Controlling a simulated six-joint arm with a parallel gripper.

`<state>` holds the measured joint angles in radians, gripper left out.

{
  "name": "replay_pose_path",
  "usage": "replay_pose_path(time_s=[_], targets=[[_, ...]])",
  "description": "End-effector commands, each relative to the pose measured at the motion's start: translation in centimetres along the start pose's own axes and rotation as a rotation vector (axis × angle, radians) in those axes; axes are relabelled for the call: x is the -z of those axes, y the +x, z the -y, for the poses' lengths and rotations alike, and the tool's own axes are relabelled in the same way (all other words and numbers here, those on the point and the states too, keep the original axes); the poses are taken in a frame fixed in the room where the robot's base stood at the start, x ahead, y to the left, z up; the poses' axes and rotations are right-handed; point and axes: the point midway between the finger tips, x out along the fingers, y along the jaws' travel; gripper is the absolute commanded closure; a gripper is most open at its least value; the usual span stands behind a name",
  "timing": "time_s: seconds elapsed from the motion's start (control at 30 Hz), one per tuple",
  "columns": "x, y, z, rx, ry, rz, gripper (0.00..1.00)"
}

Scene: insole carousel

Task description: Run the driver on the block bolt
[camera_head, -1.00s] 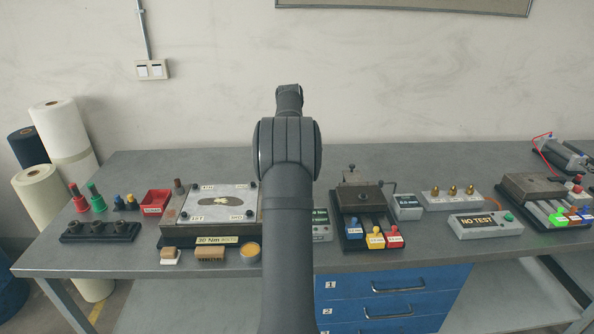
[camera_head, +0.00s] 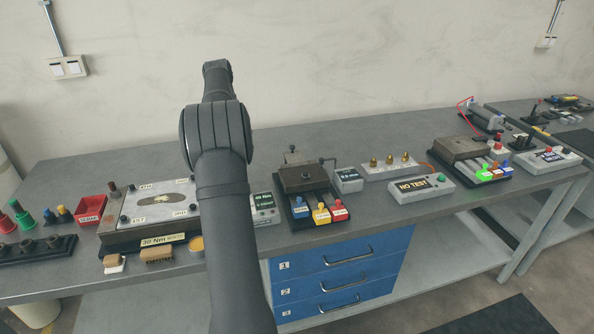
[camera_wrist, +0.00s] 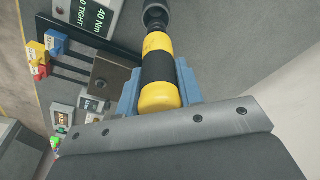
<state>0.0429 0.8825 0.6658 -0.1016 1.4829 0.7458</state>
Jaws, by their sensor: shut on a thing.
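My gripper (camera_wrist: 160,92), with blue fingers, is shut on a yellow and black driver (camera_wrist: 158,58) in the wrist view. The driver's dark head (camera_wrist: 155,14) runs off the top edge, so its tip is out of sight. In the head view my own arm hides gripper and driver. The brown block (camera_head: 304,179) sits on a dark base in mid bench, with a small dark round spot on top. The block also shows in the wrist view (camera_wrist: 112,76), left of the driver and apart from it, with a small round bolt-like spot (camera_wrist: 100,83).
Blue, yellow and red tagged knobs (camera_head: 320,212) stand before the block. A grey display box (camera_head: 265,209) is left of it; another (camera_head: 348,180) is right. The wrist view shows a "40 Nm" display (camera_wrist: 92,16). A "NO TEST" box (camera_head: 420,187) lies further right.

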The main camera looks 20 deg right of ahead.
Motion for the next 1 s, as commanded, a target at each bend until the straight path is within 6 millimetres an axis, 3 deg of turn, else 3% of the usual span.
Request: replay_pose_path(time_s=[0.17,0.27,0.37,0.7,0.83,1.0], targets=[[0.3,-0.1,-0.3,0.001,0.001,-0.002,0.94],[1.4,-0.1,-1.6,0.001,0.005,-0.002,0.94],[3.4,-0.1,-4.1,0.0,0.008,-0.001,0.94],[10.2,-0.5,-15.3,0.0,0.006,-0.002,0.94],[11.5,-0.6,-18.0,0.0,0.004,-0.003,0.94],[12.0,-0.6,-19.3,0.001,0.0,-0.003,0.94]])
